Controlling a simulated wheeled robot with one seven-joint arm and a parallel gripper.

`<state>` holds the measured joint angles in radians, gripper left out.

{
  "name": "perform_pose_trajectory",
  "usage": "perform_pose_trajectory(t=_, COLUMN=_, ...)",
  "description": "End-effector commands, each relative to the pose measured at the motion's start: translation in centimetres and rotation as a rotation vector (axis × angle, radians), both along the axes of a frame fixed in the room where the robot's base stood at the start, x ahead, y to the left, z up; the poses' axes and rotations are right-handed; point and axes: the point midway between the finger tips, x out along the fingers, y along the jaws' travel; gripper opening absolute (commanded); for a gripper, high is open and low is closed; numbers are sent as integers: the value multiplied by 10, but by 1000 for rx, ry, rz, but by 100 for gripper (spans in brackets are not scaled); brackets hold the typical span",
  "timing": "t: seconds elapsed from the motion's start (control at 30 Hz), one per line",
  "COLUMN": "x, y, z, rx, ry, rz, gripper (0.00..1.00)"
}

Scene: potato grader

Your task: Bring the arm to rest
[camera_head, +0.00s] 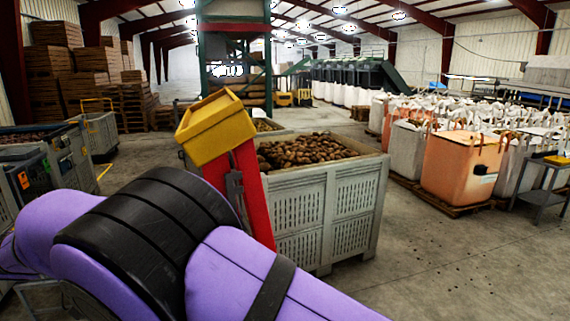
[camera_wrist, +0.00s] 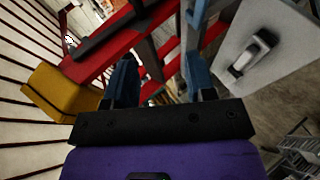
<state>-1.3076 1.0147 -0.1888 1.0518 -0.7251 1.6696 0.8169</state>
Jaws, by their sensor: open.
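My arm, purple with black joint bands, crosses the lower left of the head view. Its gripper end lies outside that view. Beyond the fingers are red metal beams (camera_wrist: 118,42). A yellow box-shaped part (camera_wrist: 58,92) is at the left of the fingers. A pale panel with a handle-like fitting (camera_wrist: 270,45) is at the right. I cannot tell whether the fingers touch any beam.
In the head view, a red post (camera_head: 252,190) with a yellow box on top (camera_head: 214,127) stands close behind my arm. Behind it is a grey slatted crate (camera_head: 333,205) of potatoes (camera_head: 300,150). An orange bulk bag (camera_head: 461,166) stands at right. Floor at lower right is clear.

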Motion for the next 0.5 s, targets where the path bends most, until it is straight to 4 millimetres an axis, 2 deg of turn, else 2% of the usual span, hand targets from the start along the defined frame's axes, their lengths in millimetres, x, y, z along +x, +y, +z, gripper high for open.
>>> perform_pose_trajectory(t=0.27, x=37, y=-44, z=37, rx=50, ry=73, rz=-50, gripper=51)
perform_pose_trajectory(t=0.37, x=53, y=-68, z=55, rx=79, ry=109, rz=-73, gripper=51)
perform_pose_trajectory(t=0.47, x=71, y=-102, z=78, rx=121, ry=155, rz=-102, gripper=51)
perform_pose_trajectory(t=0.5, x=79, y=-119, z=89, rx=141, ry=174, rz=-113, gripper=51)
